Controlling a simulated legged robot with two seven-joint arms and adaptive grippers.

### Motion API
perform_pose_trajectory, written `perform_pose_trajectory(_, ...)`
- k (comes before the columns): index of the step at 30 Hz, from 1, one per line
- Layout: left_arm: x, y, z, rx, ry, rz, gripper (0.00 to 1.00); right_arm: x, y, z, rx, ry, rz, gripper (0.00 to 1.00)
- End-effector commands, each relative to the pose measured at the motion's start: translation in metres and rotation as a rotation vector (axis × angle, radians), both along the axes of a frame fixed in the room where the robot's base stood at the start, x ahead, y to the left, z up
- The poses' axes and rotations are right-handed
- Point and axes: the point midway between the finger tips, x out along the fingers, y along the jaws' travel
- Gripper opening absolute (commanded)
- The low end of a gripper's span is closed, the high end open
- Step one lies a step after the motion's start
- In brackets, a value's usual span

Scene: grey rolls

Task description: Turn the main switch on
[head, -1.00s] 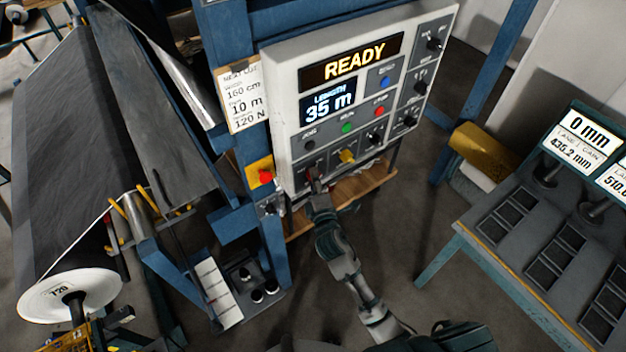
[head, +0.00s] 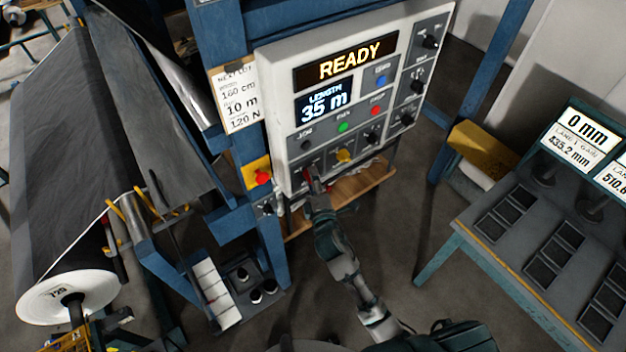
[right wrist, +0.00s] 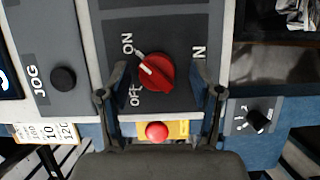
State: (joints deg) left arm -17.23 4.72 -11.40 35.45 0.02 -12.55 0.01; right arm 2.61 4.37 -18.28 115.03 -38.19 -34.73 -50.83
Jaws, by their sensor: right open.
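The main switch is a red rotary knob (right wrist: 156,72) on a dark plate with ON and OFF labels, seen close in the right wrist view. A white line lies on its upper left side; I cannot tell exactly which label it points at. My right gripper (right wrist: 161,80) is open, with one finger on each side of the knob. Contact with it is not clear. In the head view the right gripper (head: 318,188) is at the lower left of the control panel (head: 283,120), largely covering the switch. My left gripper is not in view.
A red emergency button on a yellow plate (head: 258,173) sits just left of the panel, and shows below the knob in the wrist view (right wrist: 157,131). A black JOG button (right wrist: 63,79) is also near.

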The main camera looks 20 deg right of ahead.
Motion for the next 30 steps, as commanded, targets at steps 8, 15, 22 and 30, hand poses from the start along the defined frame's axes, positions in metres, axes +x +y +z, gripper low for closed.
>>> perform_pose_trajectory(8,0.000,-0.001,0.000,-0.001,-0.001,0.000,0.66,-0.050,0.002,-0.002,0.001,0.004,0.002,0.65)
perform_pose_trajectory(15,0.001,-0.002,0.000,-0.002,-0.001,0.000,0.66,-0.097,0.003,-0.002,0.002,0.006,-0.001,0.65)
perform_pose_trajectory(22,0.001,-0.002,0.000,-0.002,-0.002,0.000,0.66,-0.116,0.003,-0.001,0.001,0.004,-0.001,0.65)
perform_pose_trajectory(30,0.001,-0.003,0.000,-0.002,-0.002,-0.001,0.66,-0.117,0.003,-0.001,0.000,0.003,-0.001,0.65)
